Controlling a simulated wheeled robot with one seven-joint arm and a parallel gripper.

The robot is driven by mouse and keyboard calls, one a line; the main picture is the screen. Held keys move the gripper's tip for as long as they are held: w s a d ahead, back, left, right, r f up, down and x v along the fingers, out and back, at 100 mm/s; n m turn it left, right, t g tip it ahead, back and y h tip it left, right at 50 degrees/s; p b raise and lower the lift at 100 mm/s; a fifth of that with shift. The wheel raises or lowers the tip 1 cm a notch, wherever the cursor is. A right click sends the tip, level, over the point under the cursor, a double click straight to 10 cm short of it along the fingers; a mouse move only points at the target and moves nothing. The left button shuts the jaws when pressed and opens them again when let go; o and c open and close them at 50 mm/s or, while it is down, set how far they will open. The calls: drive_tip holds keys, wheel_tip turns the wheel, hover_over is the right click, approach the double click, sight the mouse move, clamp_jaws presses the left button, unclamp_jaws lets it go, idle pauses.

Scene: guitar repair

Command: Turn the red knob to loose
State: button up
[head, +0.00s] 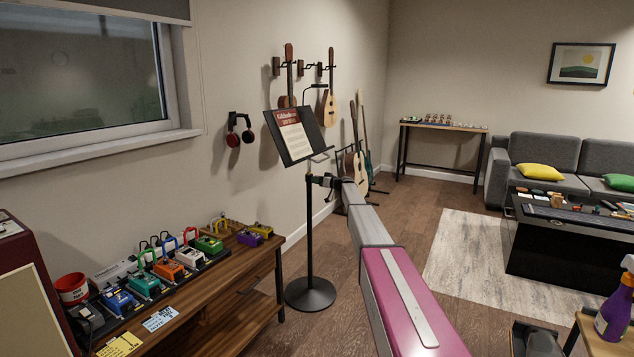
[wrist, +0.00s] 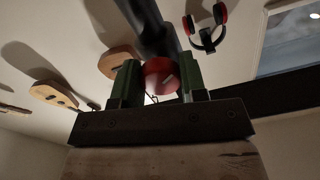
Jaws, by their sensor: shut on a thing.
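The red knob (wrist: 160,75) shows in the wrist view, between the two dark green fingers of my gripper (wrist: 159,78). The gripper is shut on it. A small pale mark shows on the knob's face; I cannot read its setting. A dark post runs behind the knob. In the head view my gripper (head: 318,180) reaches the upper pole of the black music stand (head: 309,225), just below its tilted desk (head: 317,131). The knob is not visible there.
Guitars (head: 330,107) hang on the wall behind the stand, with more standing below. Headphones (head: 240,130) hang to its left. A wooden bench (head: 210,300) with several pedals stands at the left. Bare floor lies around the stand's round base (head: 310,293).

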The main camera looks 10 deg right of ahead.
drive_tip(key=n, duration=0.5)
drive_tip(key=shift+d+n, duration=0.1)
drive_tip(key=shift+n, duration=0.2)
idle(0.4)
drive_tip(key=o, duration=0.9)
drive_tip(key=v, duration=1)
drive_tip(key=shift+s+d, duration=0.25)
drive_tip(key=shift+d, duration=0.05)
